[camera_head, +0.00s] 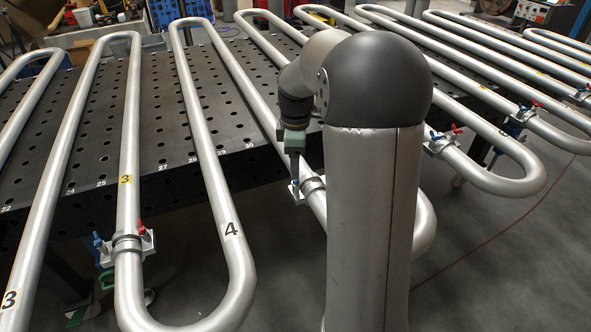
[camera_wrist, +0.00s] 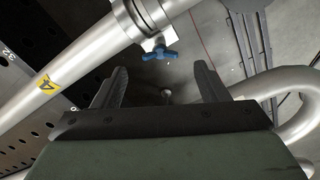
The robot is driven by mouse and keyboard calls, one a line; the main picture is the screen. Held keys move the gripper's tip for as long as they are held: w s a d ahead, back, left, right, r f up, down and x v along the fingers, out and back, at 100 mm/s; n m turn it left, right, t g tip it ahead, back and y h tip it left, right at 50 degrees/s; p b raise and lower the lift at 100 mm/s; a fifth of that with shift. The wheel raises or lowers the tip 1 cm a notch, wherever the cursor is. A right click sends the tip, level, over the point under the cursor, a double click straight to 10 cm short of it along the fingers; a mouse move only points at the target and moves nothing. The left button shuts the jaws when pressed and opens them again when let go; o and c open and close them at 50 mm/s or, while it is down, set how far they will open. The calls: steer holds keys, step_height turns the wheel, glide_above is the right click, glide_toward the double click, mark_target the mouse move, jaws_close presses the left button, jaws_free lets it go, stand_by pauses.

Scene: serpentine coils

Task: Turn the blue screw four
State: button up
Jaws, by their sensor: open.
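The blue screw (camera_wrist: 160,52) is a small winged handle on a metal clamp (camera_wrist: 140,14) around a grey tube (camera_wrist: 75,75). A yellow label with a black 4 (camera_wrist: 46,85) is on that tube. My gripper (camera_wrist: 160,72) is open and empty. In the wrist view the screw lies beyond the fingertips, roughly centred between them, with no visible contact. In the head view my gripper (camera_head: 294,174) points down just above this clamp (camera_head: 313,186). The blue screw there (camera_head: 294,187) shows only in small part by the fingertips.
Several looped tubes run across a perforated dark table (camera_head: 90,150). Another clamp (camera_head: 127,246) carries a blue screw (camera_head: 99,242) and a red screw (camera_head: 141,228), near a yellow 3 label (camera_head: 125,179). More clamps (camera_head: 439,144) sit at the right. Tube bends flank my gripper.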

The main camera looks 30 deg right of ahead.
steer(key=shift+f, duration=2.15)
steer(key=c, duration=1)
